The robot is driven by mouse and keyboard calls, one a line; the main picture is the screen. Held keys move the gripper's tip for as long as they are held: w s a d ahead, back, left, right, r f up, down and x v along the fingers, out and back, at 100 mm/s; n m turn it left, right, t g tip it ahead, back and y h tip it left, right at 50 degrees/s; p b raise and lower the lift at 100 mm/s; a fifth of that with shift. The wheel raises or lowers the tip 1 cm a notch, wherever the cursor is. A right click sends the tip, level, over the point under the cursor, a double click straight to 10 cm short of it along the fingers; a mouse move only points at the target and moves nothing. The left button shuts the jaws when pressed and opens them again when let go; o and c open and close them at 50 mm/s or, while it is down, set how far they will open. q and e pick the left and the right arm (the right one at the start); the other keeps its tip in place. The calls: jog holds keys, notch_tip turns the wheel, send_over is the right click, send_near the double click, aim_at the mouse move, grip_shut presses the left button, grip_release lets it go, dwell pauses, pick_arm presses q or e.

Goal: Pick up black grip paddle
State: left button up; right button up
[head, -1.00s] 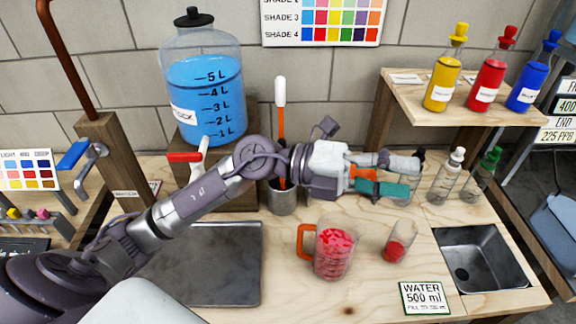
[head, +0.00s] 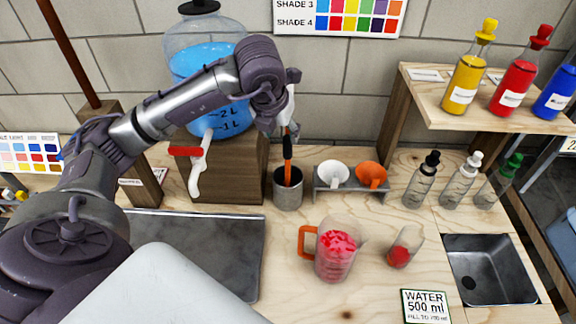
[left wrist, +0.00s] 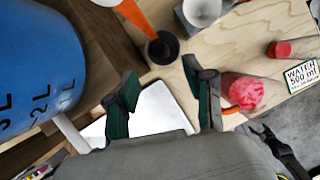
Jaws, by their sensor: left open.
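A paddle with an orange shaft (head: 287,150) and a whitish upper grip stands in a grey metal cup (head: 288,192). I see no black grip on it. Its orange shaft also shows at the top of the left wrist view (left wrist: 136,16), leading into the dark mouth of the cup (left wrist: 161,48). My left gripper (left wrist: 160,76) is open, with green-padded fingers apart and nothing between them. In the head view my left wrist is by the paddle's upper part and hides some of it; the fingers are mostly hidden there.
The blue-filled tank (head: 205,65) on its wooden block (head: 225,165) stands close left of the paddle. White and orange cups in a holder (head: 350,183) stand right of it.

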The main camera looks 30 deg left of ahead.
aim_at(288, 157)
pick_arm(q)
jog(key=x, duration=0.3)
jog(key=shift+w, duration=0.1)
jog(key=shift+w+f+p, duration=0.1)
jog(key=shift+p, duration=0.35)
jog(key=p+x, duration=0.2)
jog(key=x, duration=0.2)
jog(key=shift+w+f, duration=0.15)
jog(key=shift+w, duration=0.15)
jog(key=shift+w+f, duration=0.1)
jog(key=shift+f, duration=0.1)
grip_shut()
